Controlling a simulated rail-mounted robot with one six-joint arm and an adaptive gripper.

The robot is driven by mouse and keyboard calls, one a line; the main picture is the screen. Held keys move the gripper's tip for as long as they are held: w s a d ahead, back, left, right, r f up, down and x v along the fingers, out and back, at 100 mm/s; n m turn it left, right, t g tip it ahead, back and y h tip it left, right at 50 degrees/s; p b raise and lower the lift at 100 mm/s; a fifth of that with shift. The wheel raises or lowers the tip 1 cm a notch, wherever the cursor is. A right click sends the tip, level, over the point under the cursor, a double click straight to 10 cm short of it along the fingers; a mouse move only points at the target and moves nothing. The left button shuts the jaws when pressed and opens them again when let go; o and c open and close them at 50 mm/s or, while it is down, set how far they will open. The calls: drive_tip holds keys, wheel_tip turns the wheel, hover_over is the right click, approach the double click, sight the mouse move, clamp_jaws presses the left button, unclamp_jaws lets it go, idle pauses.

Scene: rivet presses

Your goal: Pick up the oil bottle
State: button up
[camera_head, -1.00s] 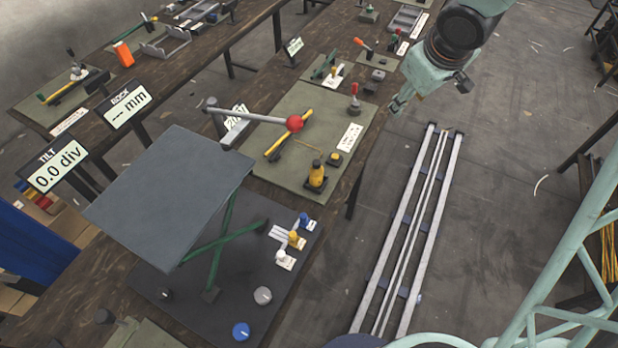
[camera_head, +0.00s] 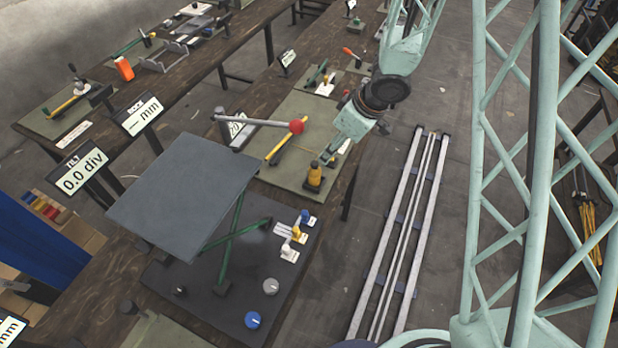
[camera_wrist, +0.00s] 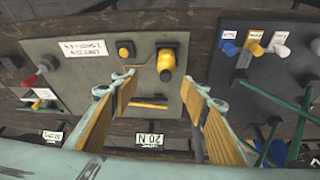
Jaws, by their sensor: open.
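My gripper (camera_head: 328,158) is just behind and right of the bottle in the head view. In the wrist view my gripper (camera_wrist: 156,80) is open, its two yellow-padded fingers pointing toward the mat. The bottle shows beyond the fingertips, toward the right finger. Nothing is between the fingers, and I see no contact.
A lever with a red ball knob (camera_head: 296,126) extends over the mat left of the bottle. A grey lift platform (camera_head: 182,190) stands in front. A small yellow button (camera_wrist: 124,50) on a dark base is left of the bottle. Floor rails (camera_head: 405,230) run right of the bench.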

sight(317, 167)
drive_tip(key=shift+s+a+f, duration=0.3)
drive_tip(key=shift+s+a, duration=0.05)
drive_tip(key=shift+a, duration=0.1)
drive_tip(key=shift+f, duration=0.1)
drive_tip(key=shift+b+x, duration=1.45)
drive_tip(key=shift+x, duration=2.75)
drive_tip(key=shift+b+x, duration=0.65)
drive_tip(key=shift+x, duration=1.95)
drive_tip(key=shift+s, duration=0.15)
drive_tip(key=shift+c, duration=0.7)
drive_tip(key=c, duration=0.9)
